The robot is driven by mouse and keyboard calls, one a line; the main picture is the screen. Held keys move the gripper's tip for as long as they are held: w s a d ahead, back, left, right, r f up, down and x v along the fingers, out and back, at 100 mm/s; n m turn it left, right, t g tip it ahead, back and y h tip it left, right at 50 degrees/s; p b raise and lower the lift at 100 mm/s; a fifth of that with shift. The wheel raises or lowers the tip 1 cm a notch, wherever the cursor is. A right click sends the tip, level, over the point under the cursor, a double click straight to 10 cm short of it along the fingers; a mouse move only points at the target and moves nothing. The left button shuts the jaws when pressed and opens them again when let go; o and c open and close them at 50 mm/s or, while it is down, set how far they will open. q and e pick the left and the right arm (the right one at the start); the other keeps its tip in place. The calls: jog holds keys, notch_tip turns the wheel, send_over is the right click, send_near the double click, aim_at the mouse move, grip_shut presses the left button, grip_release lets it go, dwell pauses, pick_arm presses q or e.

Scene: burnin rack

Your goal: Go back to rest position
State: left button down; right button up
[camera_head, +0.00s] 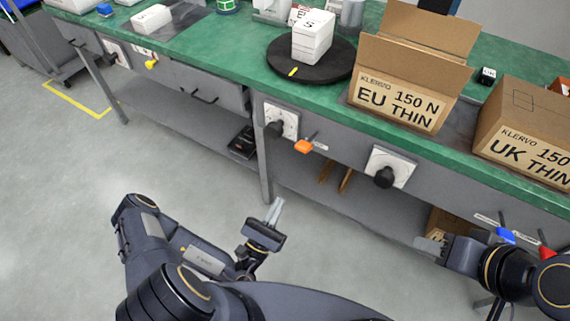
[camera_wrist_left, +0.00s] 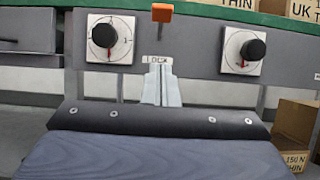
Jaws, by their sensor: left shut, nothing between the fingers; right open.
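My left gripper (camera_head: 274,212) is in front of the workbench, below the level of its top. Its fingers are together and empty; they also show in the left wrist view (camera_wrist_left: 161,84). My right gripper (camera_head: 428,243) is at the lower right of the head view, in front of the bench's lower shelf. It is open, and nothing shows between its fingers. Both grippers are apart from the things on the bench.
The green bench top (camera_head: 225,62) holds an open EU THIN box (camera_head: 400,100), a UK THIN box (camera_head: 530,135) and a black round plate (camera_head: 275,63) with white boxes (camera_head: 312,40). Dials (camera_head: 390,168) and an orange knob (camera_head: 304,146) are on the bench front. Grey floor (camera_head: 60,190) is clear at left.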

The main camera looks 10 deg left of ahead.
pick_arm(q)
jog(key=s+r+m+g+h, duration=0.3)
jog(key=r+m+g+h, duration=0.8)
jog(key=m+g+h, duration=0.55)
jog(key=s+a+r+m+g+y, duration=0.3)
jog(key=s+r+m+g+y, duration=0.6)
jog(key=m+y, duration=0.55)
jog(key=s+a+r+t+y, duration=0.25)
jog(key=a+t+y, duration=0.25)
jog(key=a+t, duration=0.3)
notch_tip(320, 180, up, 15)
jog(key=d+p, duration=0.1)
jog(key=p, duration=1.3)
jog(key=shift+w+t+p, duration=0.35)
jog(key=shift+p, duration=0.05)
